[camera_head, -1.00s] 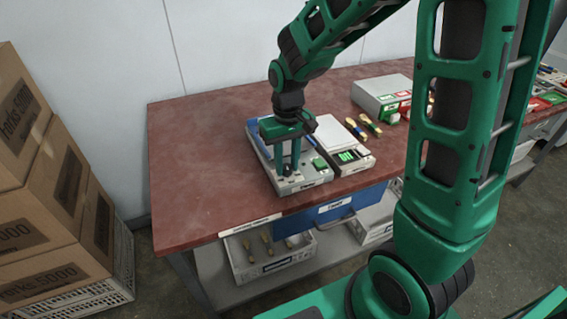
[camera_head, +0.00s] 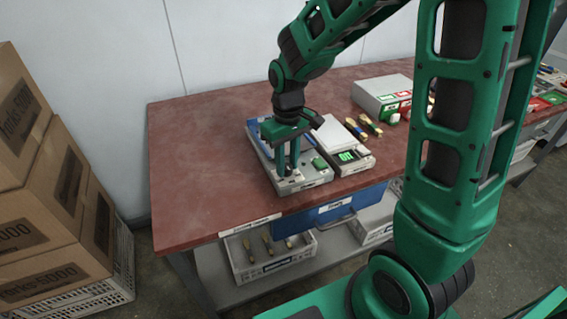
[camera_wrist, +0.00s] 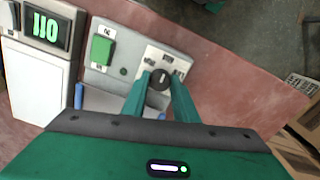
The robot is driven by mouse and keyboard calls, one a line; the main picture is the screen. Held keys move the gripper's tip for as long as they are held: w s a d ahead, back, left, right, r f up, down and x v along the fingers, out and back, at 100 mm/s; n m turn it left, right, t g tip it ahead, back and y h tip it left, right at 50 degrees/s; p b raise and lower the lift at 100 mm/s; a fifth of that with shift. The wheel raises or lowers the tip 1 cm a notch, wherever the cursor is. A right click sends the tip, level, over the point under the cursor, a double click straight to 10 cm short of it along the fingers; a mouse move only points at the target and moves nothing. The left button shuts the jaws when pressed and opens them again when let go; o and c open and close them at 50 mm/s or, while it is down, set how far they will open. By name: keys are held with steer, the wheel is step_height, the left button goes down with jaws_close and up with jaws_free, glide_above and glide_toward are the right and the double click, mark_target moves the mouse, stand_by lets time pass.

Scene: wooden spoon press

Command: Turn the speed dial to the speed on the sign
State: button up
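The speed dial (camera_wrist: 160,78) is a round black knob with a light pointer mark. It sits on a pale label plate (camera_wrist: 178,64) at one corner of the grey machine's panel (camera_wrist: 127,55). My gripper (camera_wrist: 160,80) has one finger on each side of the dial, and both fingers appear to touch it. In the head view, my gripper (camera_head: 289,172) points down at the front of the machine (camera_head: 305,184), and the dial is mostly hidden by the fingers. The label print is too small to read. No readable speed sign shows.
A green switch (camera_wrist: 102,49) is beside the dial. A unit with a lit green display (camera_wrist: 45,27) stands alongside. Wooden-handled tools (camera_head: 369,125) and a grey box (camera_head: 380,92) lie further right. The red tabletop (camera_head: 195,165) is clear on the left. Cardboard boxes (camera_head: 40,230) stand left of the table.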

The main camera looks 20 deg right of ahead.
mark_target(287, 165)
steer(key=o, duration=0.4)
steer(key=shift+w+r, duration=0.1)
steer(key=shift+w, duration=0.1)
steer(key=shift+o, duration=0.2)
steer(key=shift+s, duration=0.1)
step_height(287, 165, up, 11)
steer(key=shift+f, duration=0.2)
steer(key=s+d+m, duration=0.4)
steer(key=s+d, duration=0.4)
steer(key=s, duration=0.3)
steer(key=s+d+m, duration=0.5)
steer(key=s+d, duration=0.3)
steer(key=s, duration=0.4)
steer(key=shift+s+d+f, duration=0.3)
steer(key=shift+d+f, duration=0.05)
steer(key=shift+f, duration=0.1)
